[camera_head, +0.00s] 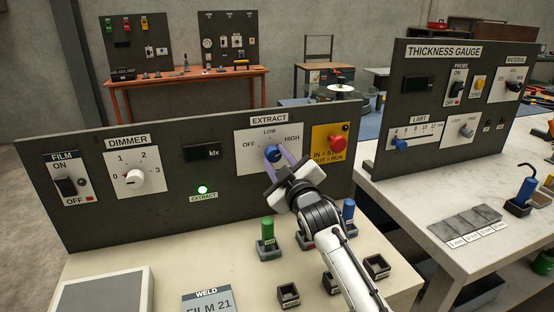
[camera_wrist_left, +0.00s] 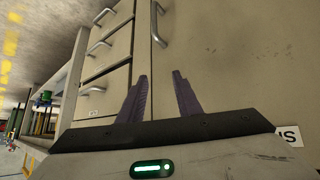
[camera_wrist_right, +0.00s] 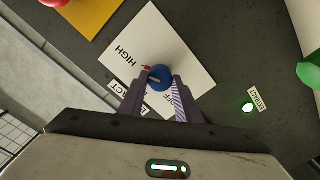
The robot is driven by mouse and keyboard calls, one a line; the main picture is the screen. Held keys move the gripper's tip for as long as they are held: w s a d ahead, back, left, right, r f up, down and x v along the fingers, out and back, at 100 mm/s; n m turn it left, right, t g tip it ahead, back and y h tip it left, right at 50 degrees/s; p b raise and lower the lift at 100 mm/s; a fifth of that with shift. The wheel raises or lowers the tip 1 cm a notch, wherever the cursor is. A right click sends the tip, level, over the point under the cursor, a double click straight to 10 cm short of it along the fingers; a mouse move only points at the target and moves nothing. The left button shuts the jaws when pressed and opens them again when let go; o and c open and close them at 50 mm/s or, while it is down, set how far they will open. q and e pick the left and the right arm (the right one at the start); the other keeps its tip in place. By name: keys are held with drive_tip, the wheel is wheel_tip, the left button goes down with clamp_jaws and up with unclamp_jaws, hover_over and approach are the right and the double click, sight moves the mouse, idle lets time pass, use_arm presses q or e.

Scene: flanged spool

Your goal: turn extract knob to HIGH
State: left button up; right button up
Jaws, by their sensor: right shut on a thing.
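The blue extract knob (camera_head: 272,153) sits on a white plate (camera_head: 253,158) marked OFF, LOW and HIGH on the dark panel. My right gripper (camera_head: 280,155) is shut on the knob, one finger on each side. In the right wrist view the knob (camera_wrist_right: 159,78) shows between the fingertips, with a small red mark at its edge on the side of the HIGH label. The head view is too small to tell the knob's exact setting. My left gripper (camera_wrist_left: 161,85) is open and empty, facing cabinet drawers; it is out of the head view.
A red button (camera_head: 337,144) on a yellow plate is right of the knob. A green EXTRACT lamp (camera_head: 202,190) is lit on the panel. A dimmer knob (camera_head: 134,177) is further left. Small holders with green and blue pieces stand on the bench below my right arm.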

drive_tip(key=shift+f, duration=0.1)
drive_tip(key=o, duration=1.1)
drive_tip(key=shift+c, duration=0.2)
drive_tip(key=v, duration=1)
drive_tip(key=shift+s, duration=0.2)
